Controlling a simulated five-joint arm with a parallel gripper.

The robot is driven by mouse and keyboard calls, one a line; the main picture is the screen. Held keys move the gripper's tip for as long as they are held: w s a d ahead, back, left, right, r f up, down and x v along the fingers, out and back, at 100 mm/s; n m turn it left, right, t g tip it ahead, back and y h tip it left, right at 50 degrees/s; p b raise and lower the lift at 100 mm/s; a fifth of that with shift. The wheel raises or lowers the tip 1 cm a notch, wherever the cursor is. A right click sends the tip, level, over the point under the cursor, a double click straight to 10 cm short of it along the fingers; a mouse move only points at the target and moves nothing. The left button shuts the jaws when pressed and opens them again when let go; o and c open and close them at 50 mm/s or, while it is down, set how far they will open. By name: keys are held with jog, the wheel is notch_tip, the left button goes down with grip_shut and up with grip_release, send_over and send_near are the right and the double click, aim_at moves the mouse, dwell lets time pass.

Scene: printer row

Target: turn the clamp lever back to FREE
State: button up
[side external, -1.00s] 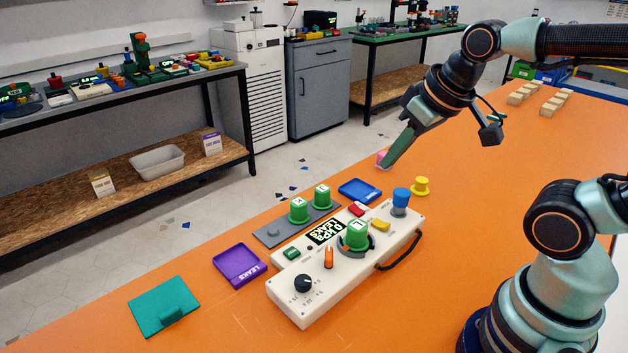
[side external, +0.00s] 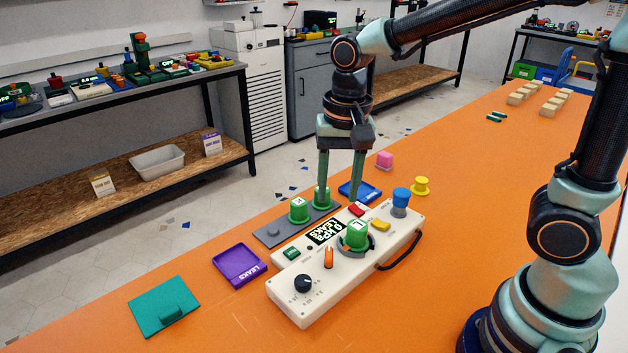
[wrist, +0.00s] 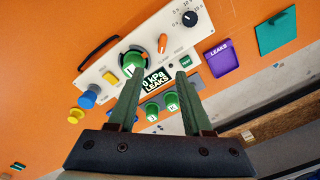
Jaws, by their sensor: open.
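The orange lever (side external: 328,257) stands on the top of the white tester box (side external: 300,302), between the black knob and the round green part. It appears roughly upright in the side view; its printed end marks are too small to read. The lever also shows in the wrist view (wrist: 162,43), past the fingertips. My gripper (side external: 339,197) points down with two green fingers apart and nothing between them. It is above and behind the box, apart from the lever. In the wrist view my gripper (wrist: 157,76) frames the display.
The display (side external: 323,232) reads "0 kPa LEAKS". A green part marked L (side external: 356,234) sits in a round seat beside the lever. A black knob (side external: 303,283) is on its other side. Green parts stand on a grey rack (side external: 272,236) behind.

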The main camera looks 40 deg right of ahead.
aim_at(329, 253)
jog(key=shift+m+g, duration=0.3)
jog(key=shift+m, duration=0.2)
jog(key=f, duration=0.9)
jog(key=a+f, duration=0.1)
jog(key=f, duration=0.3)
jog(key=shift+w+f, duration=0.15)
jog(key=shift+f, duration=0.05)
jog(key=shift+c, duration=0.3)
grip_shut()
